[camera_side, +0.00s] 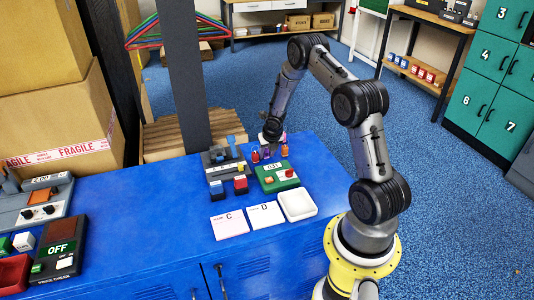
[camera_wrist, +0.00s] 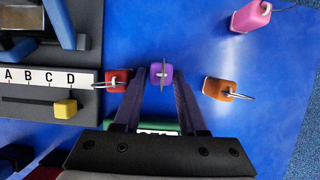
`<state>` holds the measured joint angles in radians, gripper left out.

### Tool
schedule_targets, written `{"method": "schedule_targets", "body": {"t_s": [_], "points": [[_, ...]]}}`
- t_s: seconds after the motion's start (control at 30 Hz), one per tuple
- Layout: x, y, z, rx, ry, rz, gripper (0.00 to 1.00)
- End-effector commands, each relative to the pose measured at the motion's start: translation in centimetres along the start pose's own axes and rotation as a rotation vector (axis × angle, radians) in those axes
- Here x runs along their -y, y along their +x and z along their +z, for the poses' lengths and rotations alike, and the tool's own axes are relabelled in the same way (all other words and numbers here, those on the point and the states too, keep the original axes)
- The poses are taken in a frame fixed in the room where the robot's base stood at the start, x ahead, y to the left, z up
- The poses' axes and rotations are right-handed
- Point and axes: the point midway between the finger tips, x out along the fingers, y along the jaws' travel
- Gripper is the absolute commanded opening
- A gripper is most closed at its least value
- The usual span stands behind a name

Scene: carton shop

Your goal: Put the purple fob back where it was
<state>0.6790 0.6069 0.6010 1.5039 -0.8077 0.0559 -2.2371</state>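The purple fob (camera_wrist: 161,74) stands on the blue bench top in the wrist view, with a metal ring on it. It is between a red fob (camera_wrist: 116,77) on the left and an orange fob (camera_wrist: 217,89) on the right. In the side view, the purple fob (camera_side: 266,154) is small and partly hard to make out. My gripper (camera_wrist: 159,88) is over it with fingers apart, one on each side, and gaps show between the fingers and the fob. I cannot tell how far above the bench the fingertips are.
A pink fob (camera_wrist: 250,15) lies farther right. A grey device with an A–D scale (camera_wrist: 45,78) stands on the left. A green device with a display (camera_side: 277,178), cards C (camera_side: 229,224) and D (camera_side: 265,215), and a white tray (camera_side: 297,204) are on the bench (camera_side: 160,225).

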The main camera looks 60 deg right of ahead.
Motion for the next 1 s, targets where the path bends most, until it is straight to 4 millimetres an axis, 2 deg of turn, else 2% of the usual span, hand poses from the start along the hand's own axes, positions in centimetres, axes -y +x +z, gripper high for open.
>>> {"method": "schedule_targets", "body": {"t_s": [0.27, 0.67, 1.0], "points": [[0.0, -0.8, 0.2, 0.001, 0.000, 0.000, 0.41], [0.0, -6.5, 0.1, 0.001, 0.000, 0.000, 0.41], [0.0, -9.8, 0.1, 0.001, 0.002, -0.001, 0.41]]}}
